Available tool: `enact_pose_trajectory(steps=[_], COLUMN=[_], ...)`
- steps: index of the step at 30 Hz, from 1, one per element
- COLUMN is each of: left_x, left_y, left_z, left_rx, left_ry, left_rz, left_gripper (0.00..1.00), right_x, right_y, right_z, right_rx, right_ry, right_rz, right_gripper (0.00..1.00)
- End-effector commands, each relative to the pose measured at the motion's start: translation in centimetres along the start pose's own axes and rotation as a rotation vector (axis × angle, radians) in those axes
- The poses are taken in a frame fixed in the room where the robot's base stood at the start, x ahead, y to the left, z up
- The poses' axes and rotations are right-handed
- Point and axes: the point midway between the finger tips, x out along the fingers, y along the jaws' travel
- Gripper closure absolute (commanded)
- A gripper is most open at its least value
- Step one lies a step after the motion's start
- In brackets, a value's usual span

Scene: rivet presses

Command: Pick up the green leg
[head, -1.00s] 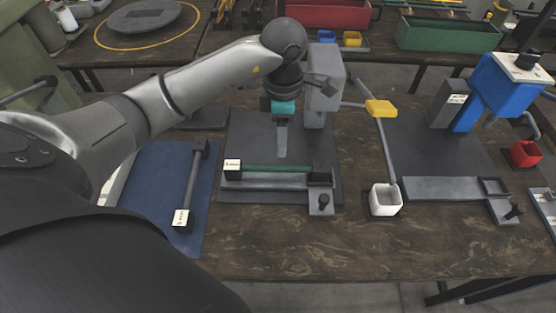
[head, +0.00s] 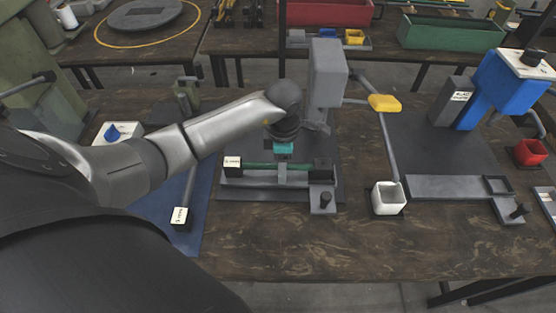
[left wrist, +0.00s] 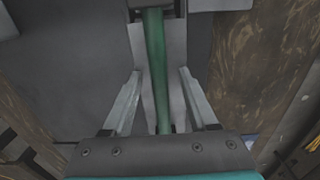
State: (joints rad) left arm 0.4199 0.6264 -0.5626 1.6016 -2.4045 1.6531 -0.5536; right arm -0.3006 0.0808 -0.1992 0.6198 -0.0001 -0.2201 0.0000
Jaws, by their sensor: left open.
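The green leg (head: 252,167) lies level in a grey holder (head: 262,183) at the foot of the grey press, with dark blocks at both ends. The left block bears a white label. My left gripper (head: 282,178) points down over the middle of the leg, which it partly hides. In the left wrist view the green leg (left wrist: 156,50) runs between the two spread fingers of my left gripper (left wrist: 160,78), with a gap on each side. My right gripper is not in view.
The grey press (head: 327,75) stands just behind my left gripper. A grey rod (head: 189,187) with a labelled block lies on a blue mat (head: 208,208) to the left. A white bin (head: 388,198) and a blue press (head: 503,88) stand to the right. The table front is clear.

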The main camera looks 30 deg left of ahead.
Motion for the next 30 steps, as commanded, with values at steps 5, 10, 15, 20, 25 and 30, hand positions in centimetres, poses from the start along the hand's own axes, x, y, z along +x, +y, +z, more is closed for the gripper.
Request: enact_pose_trajectory(steps=[5,10,15,20,25,30], left_x=[-0.05,-0.06,-0.07,-0.07,-0.08,-0.08], left_y=[0.01,0.01,0.01,0.01,0.01,0.01], left_z=[0.01,0.0,0.0,0.0,0.0,0.0], left_rx=[0.0,0.0,0.0,0.0,0.0,0.0], left_ry=[0.0,0.0,0.0,0.0,0.0,0.0], left_rz=[0.0,0.0,0.0,0.0,0.0,0.0], left_gripper=[0.44,0.63,0.82,1.0,1.0,1.0], right_x=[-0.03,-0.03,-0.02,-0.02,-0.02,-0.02], right_y=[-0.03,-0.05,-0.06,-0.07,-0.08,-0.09], right_z=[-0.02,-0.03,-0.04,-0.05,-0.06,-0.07], right_rx=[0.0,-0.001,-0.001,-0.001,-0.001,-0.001], right_ry=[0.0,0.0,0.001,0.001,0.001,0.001], right_rz=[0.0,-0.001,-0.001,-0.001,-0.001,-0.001], right_gripper=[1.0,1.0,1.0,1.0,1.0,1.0])
